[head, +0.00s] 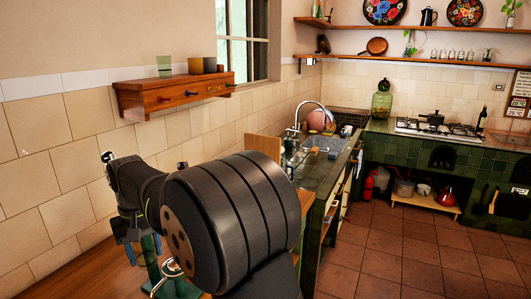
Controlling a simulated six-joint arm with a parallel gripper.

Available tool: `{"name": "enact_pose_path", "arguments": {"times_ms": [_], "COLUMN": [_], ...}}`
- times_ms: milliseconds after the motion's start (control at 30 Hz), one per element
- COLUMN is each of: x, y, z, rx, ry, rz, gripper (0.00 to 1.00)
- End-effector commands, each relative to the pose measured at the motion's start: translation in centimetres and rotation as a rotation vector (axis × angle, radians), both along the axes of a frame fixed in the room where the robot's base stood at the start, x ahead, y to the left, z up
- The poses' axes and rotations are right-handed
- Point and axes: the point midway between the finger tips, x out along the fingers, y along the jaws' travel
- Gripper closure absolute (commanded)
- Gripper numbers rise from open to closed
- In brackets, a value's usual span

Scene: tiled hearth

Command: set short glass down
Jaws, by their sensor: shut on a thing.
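My arm fills the middle foreground of the head view and reaches to the left. My gripper (127,232) points down at its far end, low on the left, partly hidden by the wrist. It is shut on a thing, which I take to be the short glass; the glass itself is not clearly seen. The gripper is over or near the wooden worktop (75,275), and I cannot tell whether the held thing touches it.
A green metal-footed object (172,287) stands close to my gripper, partly hidden by my arm. A wooden wall shelf (175,95) with a green glass (164,66) and two cups (202,66) hangs above. The worktop's left part looks clear. A sink (325,144) lies beyond my arm.

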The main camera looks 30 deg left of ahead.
Motion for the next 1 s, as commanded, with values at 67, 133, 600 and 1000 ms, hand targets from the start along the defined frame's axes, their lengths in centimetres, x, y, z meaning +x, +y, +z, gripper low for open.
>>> {"name": "enact_pose_path", "arguments": {"times_ms": [67,133,600,1000], "x": [3.6,6.4,22.4,30.1], "y": [-1.6,-3.0,-16.1,-31.7], "z": [0.4,0.0,-9.2,-17.6], "rx": [-0.001,-0.003,-0.005,-0.004], "ry": [0.000,0.001,0.004,0.004], "rz": [-0.039,-0.073,-0.389,-0.670], "gripper": [0.77,0.77,0.77,0.77]}}
